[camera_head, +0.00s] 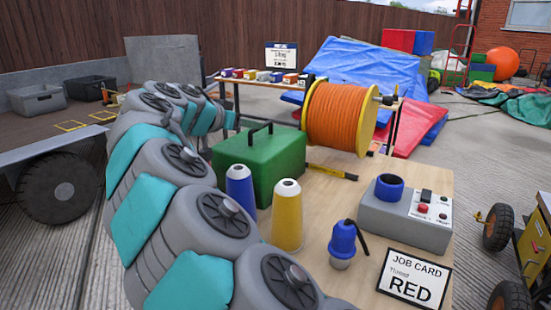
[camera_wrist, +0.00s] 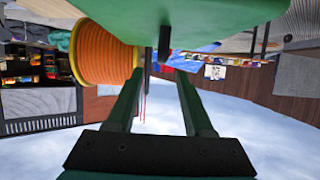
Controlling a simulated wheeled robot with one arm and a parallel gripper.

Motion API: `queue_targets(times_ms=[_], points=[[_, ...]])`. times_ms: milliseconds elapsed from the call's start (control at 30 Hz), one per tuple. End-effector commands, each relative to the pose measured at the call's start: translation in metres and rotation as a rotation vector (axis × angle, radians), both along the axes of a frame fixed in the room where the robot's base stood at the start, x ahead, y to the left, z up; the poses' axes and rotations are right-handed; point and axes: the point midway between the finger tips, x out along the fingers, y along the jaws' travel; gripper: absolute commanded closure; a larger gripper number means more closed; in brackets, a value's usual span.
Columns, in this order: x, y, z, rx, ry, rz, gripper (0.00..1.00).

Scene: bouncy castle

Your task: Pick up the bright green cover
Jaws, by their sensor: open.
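The green cover (camera_head: 262,162) is box-shaped with a black handle on top. It stands on the wooden worktable (camera_head: 330,200) in the head view, behind a blue and a yellow thread cone. In the wrist view, which is upside down, the cover (camera_wrist: 140,15) fills the top edge, and its black handle (camera_wrist: 165,42) points down in the picture. My gripper (camera_wrist: 158,72) is open, its two dark green fingers apart. The handle shows between and beyond the fingertips; I cannot tell the exact gap. The gripper cannot be made out in the head view.
An orange cable reel (camera_head: 340,117) stands close behind the cover. My grey and teal arm curves along the left.

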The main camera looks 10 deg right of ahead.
Motion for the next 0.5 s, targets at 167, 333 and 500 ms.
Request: queue_targets(times_ms=[167, 333, 500], points=[[0.012, -0.014, -0.007, 0.003, 0.002, -0.004, 0.48], [0.021, -0.021, -0.012, 0.003, 0.002, -0.001, 0.48], [0.037, -0.037, -0.023, 0.003, 0.005, -0.004, 0.48]])
